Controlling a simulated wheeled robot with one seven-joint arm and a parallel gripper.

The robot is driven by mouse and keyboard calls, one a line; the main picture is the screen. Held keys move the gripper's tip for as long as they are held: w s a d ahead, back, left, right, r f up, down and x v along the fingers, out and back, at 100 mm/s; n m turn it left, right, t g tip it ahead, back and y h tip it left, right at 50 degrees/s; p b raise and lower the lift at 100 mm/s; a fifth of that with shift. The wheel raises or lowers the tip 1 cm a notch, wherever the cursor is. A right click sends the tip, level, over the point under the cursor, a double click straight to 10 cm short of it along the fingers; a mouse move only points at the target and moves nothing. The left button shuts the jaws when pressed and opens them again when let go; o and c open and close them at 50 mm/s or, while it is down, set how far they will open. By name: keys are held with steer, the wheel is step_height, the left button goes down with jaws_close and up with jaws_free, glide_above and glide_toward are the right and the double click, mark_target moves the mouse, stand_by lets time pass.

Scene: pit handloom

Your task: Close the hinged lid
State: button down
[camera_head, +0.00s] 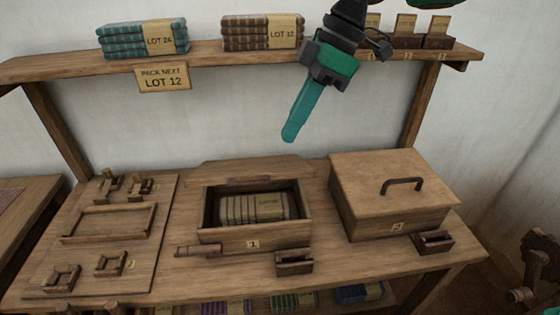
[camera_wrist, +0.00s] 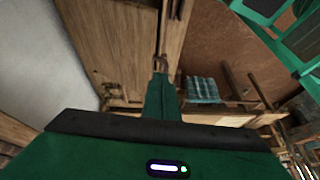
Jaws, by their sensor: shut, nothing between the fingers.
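An open wooden box marked 1 (camera_head: 253,238) stands at the middle of the table. A bundle of pale striped folded cloth (camera_head: 250,208) lies inside it. A wooden board (camera_head: 250,172), which looks like its hinged lid swung back, shows behind the box's rear rim. A second wooden box marked 2 (camera_head: 390,224) stands to the right, with its flat lid (camera_head: 365,172) down and a dark curved handle (camera_head: 402,184) on it. My gripper (camera_head: 290,136) is shut and empty, pointing down above and behind the boxes, touching nothing. Its teal fingers also show in the wrist view (camera_wrist: 161,80).
A shelf (camera_head: 210,59) above holds teal bundles (camera_head: 143,39), brown bundles (camera_head: 262,32) and small card holders. A sign (camera_head: 162,77) hangs from it. A wooden board with frames (camera_head: 110,225) lies at the left. Small wooden holders (camera_head: 294,262) stand near the front edge.

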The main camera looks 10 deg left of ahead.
mark_target(270, 179)
steer(key=x, duration=0.8)
steer(key=shift+s+f, duration=0.3)
steer(key=shift+s+d, duration=0.1)
steer(key=shift+d, duration=0.05)
